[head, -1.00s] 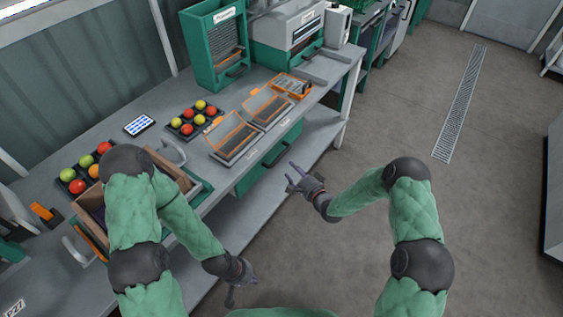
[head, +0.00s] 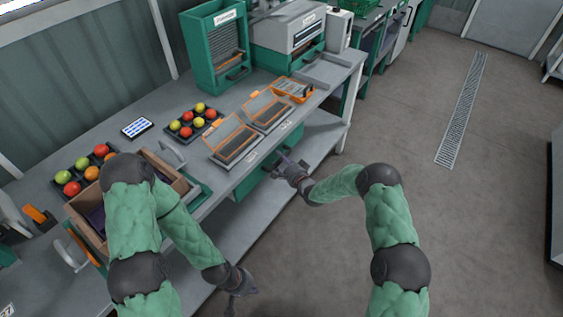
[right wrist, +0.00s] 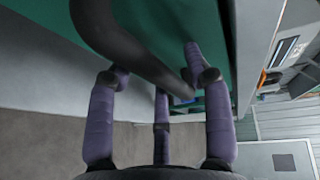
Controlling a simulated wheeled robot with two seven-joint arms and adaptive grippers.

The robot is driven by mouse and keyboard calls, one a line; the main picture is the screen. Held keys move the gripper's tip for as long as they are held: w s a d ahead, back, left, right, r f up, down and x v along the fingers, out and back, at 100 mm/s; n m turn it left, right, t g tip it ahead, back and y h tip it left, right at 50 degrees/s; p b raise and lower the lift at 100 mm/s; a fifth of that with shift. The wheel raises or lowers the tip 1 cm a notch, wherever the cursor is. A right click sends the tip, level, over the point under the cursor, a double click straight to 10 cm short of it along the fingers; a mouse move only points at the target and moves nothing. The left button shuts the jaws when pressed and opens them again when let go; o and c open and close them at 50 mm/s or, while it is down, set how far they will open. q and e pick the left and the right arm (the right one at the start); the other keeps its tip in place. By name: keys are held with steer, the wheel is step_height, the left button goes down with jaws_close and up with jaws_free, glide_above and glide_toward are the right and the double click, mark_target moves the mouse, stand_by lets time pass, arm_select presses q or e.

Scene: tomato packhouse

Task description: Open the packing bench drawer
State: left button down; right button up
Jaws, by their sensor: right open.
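The packing bench drawer (head: 249,182) is a green box front under the bench's front edge and looks shut. My right gripper (head: 281,162) is open at the drawer front. In the right wrist view its fingers (right wrist: 155,78) stand on either side of the handle, not closed on it; whether any finger touches it I cannot tell. My left gripper (head: 240,285) hangs low beside the bench, away from the drawer; its jaw state is unclear.
A lower shelf (head: 320,135) runs under the bench. The floor (head: 420,200) to the right is clear.

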jaws_close()
steer(key=shift+s+d, duration=0.1)
steer(key=shift+d, duration=0.05)
steer(key=s+d+p, duration=0.1)
steer(key=s+d, duration=0.6)
steer(key=d, duration=0.2)
steer(key=s+d+p, duration=0.1)
steer(key=s+d, duration=0.6)
steer(key=d, duration=0.3)
steer(key=shift+d, duration=0.2)
jaws_free()
